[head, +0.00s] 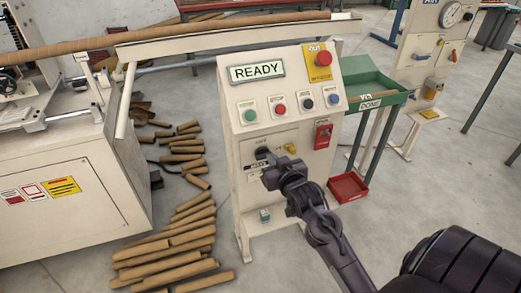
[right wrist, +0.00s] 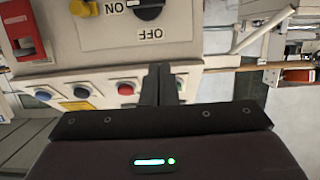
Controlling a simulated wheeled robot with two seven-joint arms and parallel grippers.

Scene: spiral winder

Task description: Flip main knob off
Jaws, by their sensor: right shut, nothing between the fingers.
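The white control panel (head: 285,115) stands in the middle of the head view, with a lit READY display. The black main knob (head: 262,153) is on its lower front, between OFF and ON lettering. In the right wrist view, upside down, the knob (right wrist: 149,11) shows at the top edge, partly cut off; I cannot tell its exact setting. My right gripper (head: 268,175) is just in front of and below the knob in the head view, hiding part of that area. Its fingers (right wrist: 162,70) are shut and empty; contact with the knob is not clear. My left gripper is not in view.
A yellow knob (head: 291,148) sits right of the main knob, a red switch (head: 323,136) beyond it. Several push buttons (head: 279,108) and a red emergency stop (head: 322,59) are above. Cardboard tubes (head: 170,258) litter the floor at left. A green tray (head: 375,85) is behind.

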